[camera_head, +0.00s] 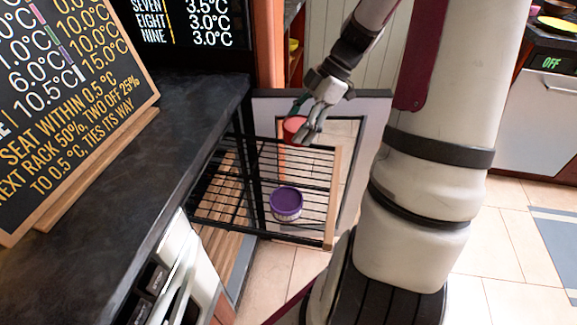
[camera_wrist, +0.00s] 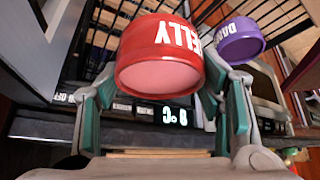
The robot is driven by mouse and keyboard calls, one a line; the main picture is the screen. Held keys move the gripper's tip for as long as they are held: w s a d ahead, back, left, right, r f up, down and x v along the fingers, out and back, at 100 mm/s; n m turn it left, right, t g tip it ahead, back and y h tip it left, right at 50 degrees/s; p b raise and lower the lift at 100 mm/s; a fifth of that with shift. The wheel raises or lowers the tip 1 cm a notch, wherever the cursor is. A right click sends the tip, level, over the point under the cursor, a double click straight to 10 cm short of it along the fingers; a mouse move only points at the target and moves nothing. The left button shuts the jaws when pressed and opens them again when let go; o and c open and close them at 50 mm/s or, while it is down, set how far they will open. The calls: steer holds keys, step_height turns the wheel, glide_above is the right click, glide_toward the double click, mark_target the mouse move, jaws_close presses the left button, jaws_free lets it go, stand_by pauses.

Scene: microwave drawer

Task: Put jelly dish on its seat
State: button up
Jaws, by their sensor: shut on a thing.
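The jelly dish (camera_head: 293,130) is a small red round tub. In the wrist view it (camera_wrist: 160,55) shows white letters reading "JELLY" and a paler pink round face toward the camera. My gripper (camera_head: 308,122) is shut on it, with one finger on each side in the wrist view. In the head view the dish is above the back right part of a black wire rack (camera_head: 230,185), and appears apart from it. A purple tub (camera_head: 286,203) sits on the rack near its front right; it also shows in the wrist view (camera_wrist: 240,40), lettering partly hidden. No marked seat is discernible.
A dark counter (camera_head: 170,130) with a written chalkboard (camera_head: 70,110) borders the rack on the left. A wooden strip (camera_head: 333,200) edges the rack's right side. A grey-framed open door (camera_head: 370,130) stands behind it. Much of the rack is bare.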

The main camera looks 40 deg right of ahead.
step_height(320, 180, down, 9)
steer(key=shift+f+b, duration=0.15)
steer(key=shift+b, duration=0.65)
steer(key=o, duration=1.4)
